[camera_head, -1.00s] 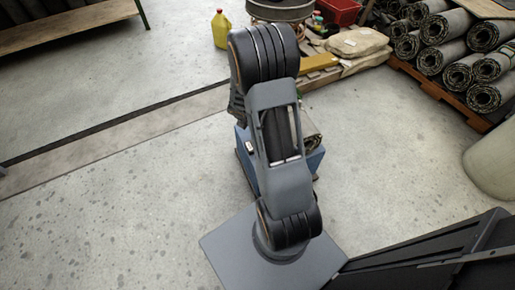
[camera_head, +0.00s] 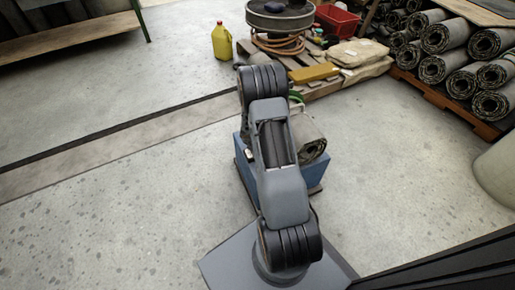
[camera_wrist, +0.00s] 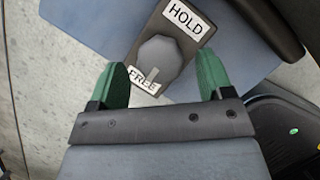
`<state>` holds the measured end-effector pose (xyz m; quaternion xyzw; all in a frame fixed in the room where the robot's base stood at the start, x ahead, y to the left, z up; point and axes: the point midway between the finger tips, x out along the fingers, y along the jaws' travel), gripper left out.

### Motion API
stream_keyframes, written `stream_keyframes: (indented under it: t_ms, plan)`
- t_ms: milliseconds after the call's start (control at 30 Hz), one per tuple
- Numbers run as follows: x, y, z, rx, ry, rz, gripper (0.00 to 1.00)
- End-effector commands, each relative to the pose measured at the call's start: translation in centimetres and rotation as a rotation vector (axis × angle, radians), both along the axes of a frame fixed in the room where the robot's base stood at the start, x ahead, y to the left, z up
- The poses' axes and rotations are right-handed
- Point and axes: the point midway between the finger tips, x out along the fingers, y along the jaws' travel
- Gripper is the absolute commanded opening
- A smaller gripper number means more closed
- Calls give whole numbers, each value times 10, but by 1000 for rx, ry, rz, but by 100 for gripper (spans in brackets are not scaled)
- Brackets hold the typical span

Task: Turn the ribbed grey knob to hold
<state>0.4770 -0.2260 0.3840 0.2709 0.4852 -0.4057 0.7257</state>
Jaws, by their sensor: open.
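The ribbed grey knob (camera_wrist: 158,58) sits on a dark plate (camera_wrist: 184,49) in the wrist view. The plate has a white HOLD label (camera_wrist: 188,19) at its upper end and a white FREE label (camera_wrist: 144,80) at its lower end. The knob's light pointer mark lies toward FREE. My gripper (camera_wrist: 163,76) is open, with its two green fingers apart, one on each side of the knob's lower end in the picture. No contact with the knob shows. In the head view my arm hides the gripper and the knob.
A blue stand (camera_head: 311,178) with a sheet roll (camera_head: 313,148) on it is behind my arm. A yellow jug (camera_head: 222,42), a red bin (camera_head: 337,20) and a pallet of rolls (camera_head: 462,108) stand farther back. The floor left of the stand is clear.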

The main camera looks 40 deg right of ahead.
Motion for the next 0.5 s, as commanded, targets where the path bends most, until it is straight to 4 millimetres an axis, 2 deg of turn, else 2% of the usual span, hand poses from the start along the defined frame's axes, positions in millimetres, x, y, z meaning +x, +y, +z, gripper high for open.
stream_keyframes:
  t_ms: [133, 500]
  plan:
    - [2, -3, -10, 0, 0, 0, 73]
    - [3, -4, -12, 0, -1, 0, 73]
